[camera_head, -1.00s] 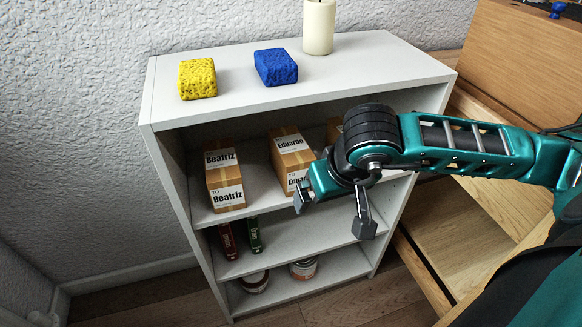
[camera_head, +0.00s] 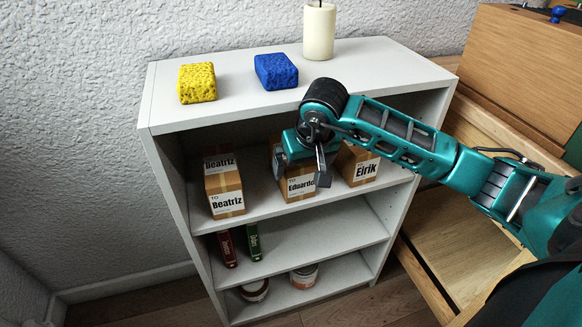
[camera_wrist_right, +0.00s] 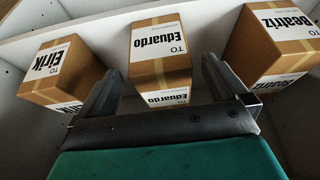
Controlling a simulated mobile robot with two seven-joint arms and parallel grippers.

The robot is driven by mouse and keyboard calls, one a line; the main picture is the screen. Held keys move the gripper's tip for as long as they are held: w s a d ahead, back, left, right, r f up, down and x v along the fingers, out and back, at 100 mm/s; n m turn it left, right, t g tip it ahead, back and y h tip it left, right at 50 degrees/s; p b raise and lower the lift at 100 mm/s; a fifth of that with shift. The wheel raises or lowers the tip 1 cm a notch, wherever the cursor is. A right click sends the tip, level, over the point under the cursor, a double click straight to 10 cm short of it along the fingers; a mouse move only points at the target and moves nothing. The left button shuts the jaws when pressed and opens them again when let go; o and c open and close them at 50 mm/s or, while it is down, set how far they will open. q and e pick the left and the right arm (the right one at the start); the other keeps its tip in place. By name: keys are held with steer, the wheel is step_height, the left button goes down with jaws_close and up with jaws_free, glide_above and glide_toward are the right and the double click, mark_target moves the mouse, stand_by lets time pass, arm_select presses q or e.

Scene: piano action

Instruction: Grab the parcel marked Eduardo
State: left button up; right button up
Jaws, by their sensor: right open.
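The parcel marked Eduardo (camera_head: 299,190) is a brown box with white labels on the shelf unit's upper shelf, between two other parcels. My open right gripper (camera_head: 301,180) is in front of it and hides its upper part in the head view. In the right wrist view, the Eduardo parcel (camera_wrist_right: 161,55) lies ahead, between the lines of the two fingers of the gripper (camera_wrist_right: 162,85). The fingers are spread, with one on each side of its near end; I cannot tell whether they touch it. My left gripper is not in view.
The Beatriz parcel (camera_head: 225,192) stands to the left and the Eirik parcel (camera_head: 362,165) close on the right. The white shelf unit (camera_head: 400,62) has a top board above the parcels, bearing a yellow sponge (camera_head: 197,83), a blue sponge (camera_head: 275,69) and a candle (camera_head: 319,32).

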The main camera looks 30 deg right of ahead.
steer(key=x, duration=0.2)
steer(key=shift+w+f, duration=0.1)
steer(key=shift+f, duration=0.2)
steer(key=shift+r, duration=0.1)
steer(key=c, duration=1.2)
